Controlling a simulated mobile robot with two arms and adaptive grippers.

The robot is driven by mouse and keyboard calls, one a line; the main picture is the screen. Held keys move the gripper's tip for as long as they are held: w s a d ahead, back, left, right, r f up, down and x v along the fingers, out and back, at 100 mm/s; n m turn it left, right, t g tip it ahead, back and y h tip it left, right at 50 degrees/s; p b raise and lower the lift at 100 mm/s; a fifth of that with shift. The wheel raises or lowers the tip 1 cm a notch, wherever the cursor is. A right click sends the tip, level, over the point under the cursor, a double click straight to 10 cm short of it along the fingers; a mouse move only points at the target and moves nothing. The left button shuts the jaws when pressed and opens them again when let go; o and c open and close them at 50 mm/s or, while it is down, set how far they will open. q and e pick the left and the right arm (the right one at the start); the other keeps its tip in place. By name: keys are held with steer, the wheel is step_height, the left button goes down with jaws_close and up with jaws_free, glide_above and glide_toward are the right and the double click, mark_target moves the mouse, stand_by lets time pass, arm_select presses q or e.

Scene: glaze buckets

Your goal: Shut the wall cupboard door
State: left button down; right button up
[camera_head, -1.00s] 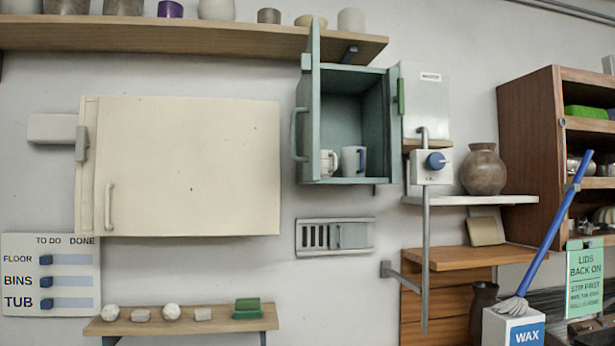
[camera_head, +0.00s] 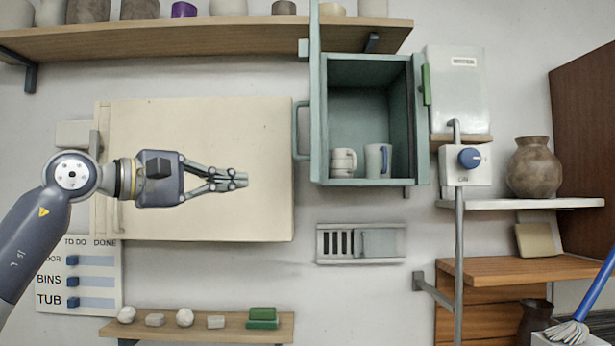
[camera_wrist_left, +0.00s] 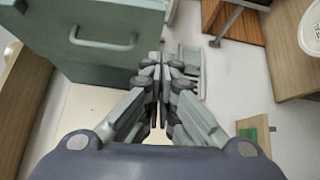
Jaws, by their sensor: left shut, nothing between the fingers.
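The wall cupboard (camera_head: 370,120) is green and hangs open, with two mugs (camera_head: 343,162) on its floor. Its door (camera_head: 315,95) swings out toward me from the left side and shows nearly edge-on, with the handle (camera_head: 299,131) on its left face. In the left wrist view the door (camera_wrist_left: 85,40) fills the upper left, with its handle (camera_wrist_left: 103,40) facing the camera. My left gripper (camera_head: 243,179) is shut and empty, pointing right, left of the door and a little below the handle in the head view. It also shows in the left wrist view (camera_wrist_left: 158,62). My right gripper is not in view.
A cream cabinet (camera_head: 200,215) is behind my left arm. A long shelf (camera_head: 200,38) with pots runs above. A small shelf (camera_head: 200,328) sits below.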

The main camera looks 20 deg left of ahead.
arm_select(q)
steer(key=s+d+r+p+x, duration=0.1)
steer(key=d+p+x, duration=0.1)
steer(key=p+x, duration=0.4)
steer(key=w+d, duration=0.3)
steer(key=w, duration=0.1)
steer(key=shift+m+y, duration=0.3)
steer(key=shift+w+d+r, duration=0.1)
